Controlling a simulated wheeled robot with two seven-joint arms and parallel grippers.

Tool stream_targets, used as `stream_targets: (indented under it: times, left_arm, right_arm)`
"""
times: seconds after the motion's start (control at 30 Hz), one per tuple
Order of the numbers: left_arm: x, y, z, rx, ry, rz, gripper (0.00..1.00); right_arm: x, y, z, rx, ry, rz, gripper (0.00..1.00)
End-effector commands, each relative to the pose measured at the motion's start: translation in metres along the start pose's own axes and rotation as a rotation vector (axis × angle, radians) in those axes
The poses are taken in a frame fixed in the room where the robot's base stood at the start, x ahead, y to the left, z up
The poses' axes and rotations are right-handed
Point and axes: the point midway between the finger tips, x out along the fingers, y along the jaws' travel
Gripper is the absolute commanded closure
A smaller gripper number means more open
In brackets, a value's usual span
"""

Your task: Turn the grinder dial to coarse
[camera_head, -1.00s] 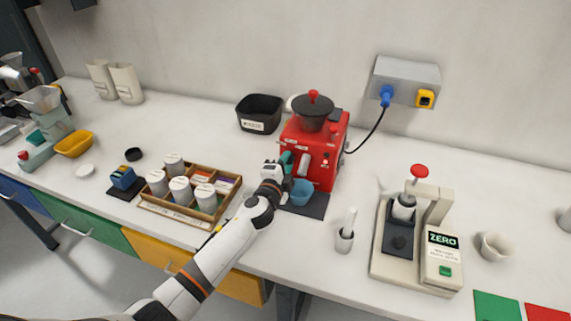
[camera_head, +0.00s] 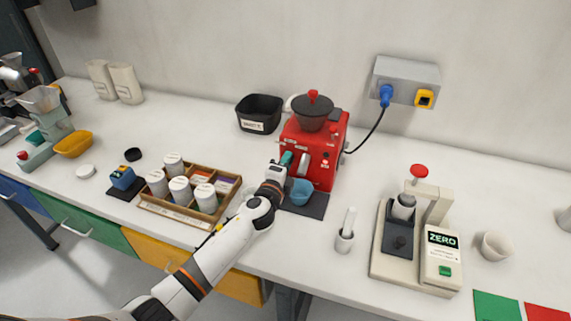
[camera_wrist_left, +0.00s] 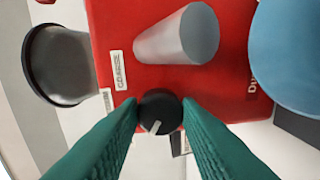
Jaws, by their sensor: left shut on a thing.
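The red grinder (camera_head: 320,160) stands on the counter against the wall, with a dark lidded hopper on top. Its dial (camera_wrist_left: 160,110) is a black round knob with a white mark, which points down and slightly left in the wrist view. A label that appears to read COARSE (camera_wrist_left: 118,70) sits up and left of the dial. My left gripper (camera_head: 287,160) is at the grinder's front; in the wrist view its green fingers (camera_wrist_left: 162,115) are shut on the dial, one on each side. The dial is hidden in the head view. My right gripper is not in view.
A blue cup (camera_head: 301,192) stands on a dark mat below the grinder's front, close to my gripper. A wooden tray (camera_head: 225,200) with several canisters lies left. A black bin (camera_head: 260,113) is behind.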

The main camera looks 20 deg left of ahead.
Motion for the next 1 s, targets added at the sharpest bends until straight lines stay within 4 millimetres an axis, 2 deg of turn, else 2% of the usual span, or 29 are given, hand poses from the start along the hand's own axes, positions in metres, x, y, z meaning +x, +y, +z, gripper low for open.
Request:
stream_targets:
  times: [0.03,0.07,0.1,0.4,0.53,1.0]
  left_arm:
    - [0.000,-0.001,0.000,0.002,-0.001,-0.001,0.93]
    - [0.000,-0.001,0.000,0.002,-0.001,-0.001,0.68]
    - [0.000,-0.001,0.000,0.002,-0.001,-0.001,0.62]
    - [-0.001,-0.001,0.000,0.000,-0.001,-0.001,0.61]
    - [-0.011,-0.001,0.000,0.000,-0.001,-0.001,0.61]
    - [-0.100,-0.003,0.001,0.000,-0.002,-0.003,0.61]
  right_arm:
    - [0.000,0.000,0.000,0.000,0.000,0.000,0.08]
    - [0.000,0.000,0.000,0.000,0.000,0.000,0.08]
    - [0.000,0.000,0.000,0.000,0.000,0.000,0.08]
    - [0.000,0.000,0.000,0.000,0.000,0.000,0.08]
    - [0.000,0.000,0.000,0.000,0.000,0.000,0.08]
    - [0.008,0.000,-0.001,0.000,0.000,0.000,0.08]
